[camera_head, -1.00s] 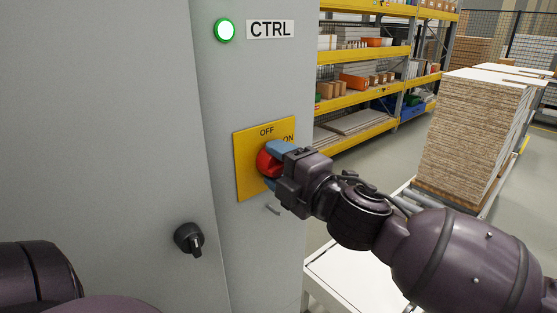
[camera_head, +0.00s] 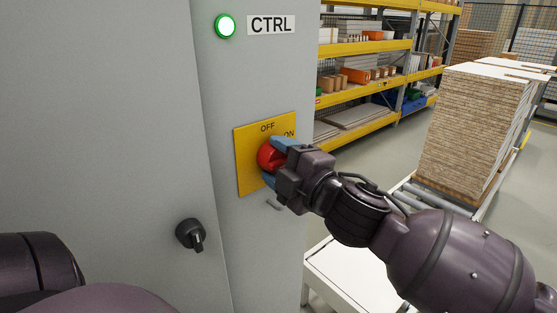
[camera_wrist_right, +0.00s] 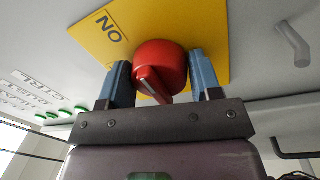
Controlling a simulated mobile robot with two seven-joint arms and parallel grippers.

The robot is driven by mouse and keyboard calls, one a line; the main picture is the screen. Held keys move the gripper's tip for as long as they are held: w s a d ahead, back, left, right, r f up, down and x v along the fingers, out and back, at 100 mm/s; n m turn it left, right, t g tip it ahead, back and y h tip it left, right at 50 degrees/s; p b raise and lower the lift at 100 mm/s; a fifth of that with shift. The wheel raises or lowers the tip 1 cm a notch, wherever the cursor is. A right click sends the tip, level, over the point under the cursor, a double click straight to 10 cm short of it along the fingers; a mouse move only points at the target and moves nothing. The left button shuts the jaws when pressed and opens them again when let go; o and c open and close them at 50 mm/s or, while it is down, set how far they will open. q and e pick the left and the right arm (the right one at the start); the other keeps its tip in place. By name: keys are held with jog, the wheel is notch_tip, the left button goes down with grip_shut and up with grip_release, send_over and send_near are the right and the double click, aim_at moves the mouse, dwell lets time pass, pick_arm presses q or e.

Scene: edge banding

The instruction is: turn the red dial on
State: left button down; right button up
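The round red dial (camera_head: 269,156) sits on a yellow plate (camera_head: 249,173) marked OFF and ON, on a grey cabinet front. My right gripper (camera_head: 279,163) is at the dial, its blue fingers on either side of it. In the right wrist view, the red dial (camera_wrist_right: 160,68) with its raised ridge stands between the two spread fingers of the right gripper (camera_wrist_right: 158,82). The ridge is clear of both fingers; whether the fingertips touch the dial's rim I cannot tell. My left gripper is out of view; only part of that arm shows at lower left.
A lit green lamp (camera_head: 225,26) and a CTRL label (camera_head: 271,25) are above the plate. A black handle (camera_head: 190,235) sticks out of the cabinet at lower left. A stack of boards (camera_head: 473,130) and yellow shelving (camera_head: 364,95) stand to the right.

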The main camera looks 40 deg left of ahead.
jog(key=o, duration=0.4)
jog(key=shift+c, duration=0.2)
jog(key=d+b, duration=0.2)
jog(key=d, duration=0.8)
jog(key=shift+s+d+f, duration=0.35)
jog(key=shift+s+f, duration=0.05)
jog(key=shift+s, duration=0.05)
